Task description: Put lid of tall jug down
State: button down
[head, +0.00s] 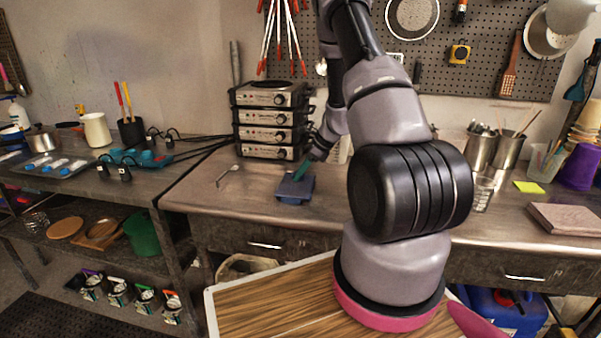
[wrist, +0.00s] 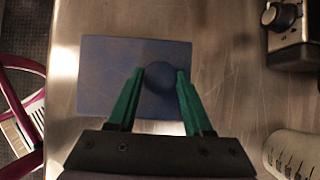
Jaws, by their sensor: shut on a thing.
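A blue rectangular lid (wrist: 105,75) with a dark round knob (wrist: 158,76) fills the middle of the wrist view. My gripper (wrist: 159,80) has its two green fingers on either side of the knob and is shut on it. In the head view the lid (head: 295,188) is level at the workbench surface, left of my arm, below my gripper (head: 302,168). I cannot tell whether it touches the bench. A pale container with dark marks (wrist: 292,155) stands at the lower right of the wrist view; I cannot tell whether it is the tall jug.
Stacked grey appliances with knobs (head: 270,120) stand behind the lid. Steel pots with utensils (head: 482,150) stand right of my arm.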

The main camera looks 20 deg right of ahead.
jog(key=shift+c, duration=1.5)
grip_release()
